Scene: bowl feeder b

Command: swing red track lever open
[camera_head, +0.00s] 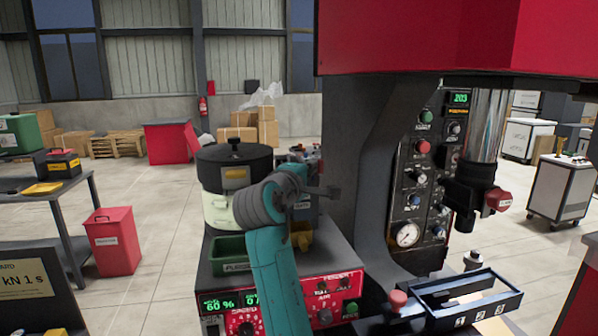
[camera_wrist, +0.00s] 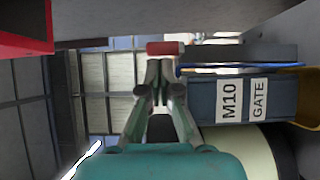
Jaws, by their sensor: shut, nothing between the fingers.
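The red-tipped lever (camera_wrist: 165,48) shows in the wrist view as a short red bar lying sideways, just beyond my fingertips. Whether they touch it I cannot tell. Right of it is a blue-grey block (camera_wrist: 205,100) labelled "M10 GATE". My gripper (camera_wrist: 162,62) is shut and empty, its fingers pointing toward the red bar. In the head view my gripper (camera_head: 328,192) is by the grey press column, right of the feeder bowl (camera_head: 222,170) with its black lid. My teal arm hides much of the gate there, and I cannot make out the red lever.
The press column (camera_head: 345,150) stands close right of my gripper, with a control panel (camera_head: 410,190) beyond it. A green tray (camera_head: 230,262) sits below the bowl, left of my arm. A blue-framed tray (camera_head: 470,300) is at the lower right.

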